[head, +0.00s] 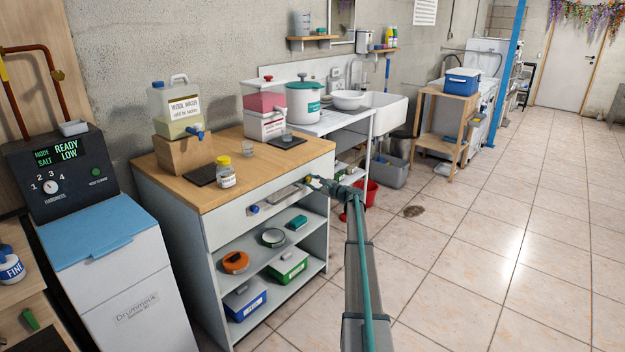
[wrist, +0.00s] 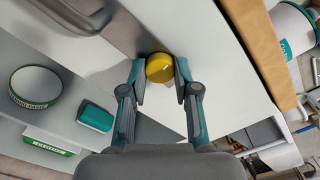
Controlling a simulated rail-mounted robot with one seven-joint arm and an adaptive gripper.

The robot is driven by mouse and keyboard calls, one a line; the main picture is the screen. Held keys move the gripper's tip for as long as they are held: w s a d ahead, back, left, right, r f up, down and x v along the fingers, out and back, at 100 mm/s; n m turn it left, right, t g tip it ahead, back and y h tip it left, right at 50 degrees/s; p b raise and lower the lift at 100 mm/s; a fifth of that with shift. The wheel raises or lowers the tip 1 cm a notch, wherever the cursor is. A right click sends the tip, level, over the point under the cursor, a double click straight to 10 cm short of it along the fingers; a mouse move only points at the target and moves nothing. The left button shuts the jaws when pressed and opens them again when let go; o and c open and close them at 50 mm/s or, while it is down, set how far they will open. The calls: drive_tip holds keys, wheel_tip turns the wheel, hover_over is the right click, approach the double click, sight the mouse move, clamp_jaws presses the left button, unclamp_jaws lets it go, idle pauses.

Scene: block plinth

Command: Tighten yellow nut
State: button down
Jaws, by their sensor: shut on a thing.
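The yellow nut (wrist: 159,68) is a round yellow knob on the pale front panel of the wooden-topped cabinet. In the wrist view it sits between my two fingertips. My gripper (wrist: 160,77) is shut on it, one finger on each side. In the head view my gripper (head: 314,183) reaches the right end of the cabinet's upper front panel, and a small bit of the yellow nut (head: 308,178) shows at its tip. The nut's back side and whatever it is threaded on are hidden.
The wooden top (head: 222,190) overhangs the panel. Shelves below hold an orange-lidded container (head: 235,262), a teal box (head: 297,222) and bins. The tiled floor (head: 470,240) at right is clear.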

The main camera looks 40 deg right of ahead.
drive_tip(key=shift+m+p, duration=0.45)
drive_tip(key=shift+m, duration=0.35)
drive_tip(key=c, duration=0.9)
unclamp_jaws()
drive_tip(key=shift+o, duration=0.2)
drive_tip(key=v, duration=1.2)
